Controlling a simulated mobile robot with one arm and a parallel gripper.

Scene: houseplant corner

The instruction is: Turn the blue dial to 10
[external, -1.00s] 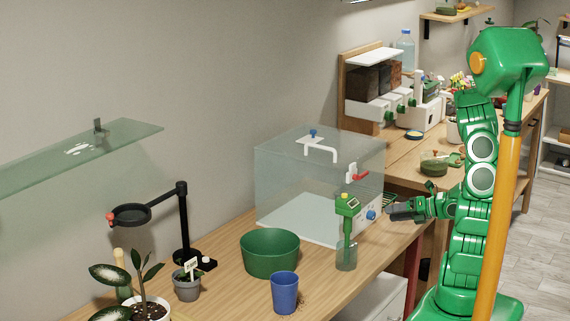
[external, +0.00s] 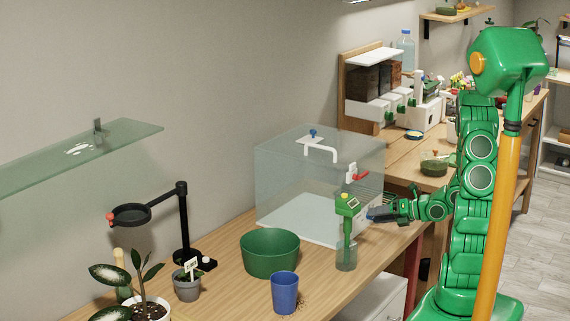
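The clear glass box (external: 290,185) stands on the wooden bench against the wall. A red handle (external: 360,176) sits on the same face above the gripper.
A green bowl (external: 270,253) and a blue cup (external: 284,292) stand further left on the bench (external: 225,262). A black lamp-like stand (external: 184,220) is behind them.

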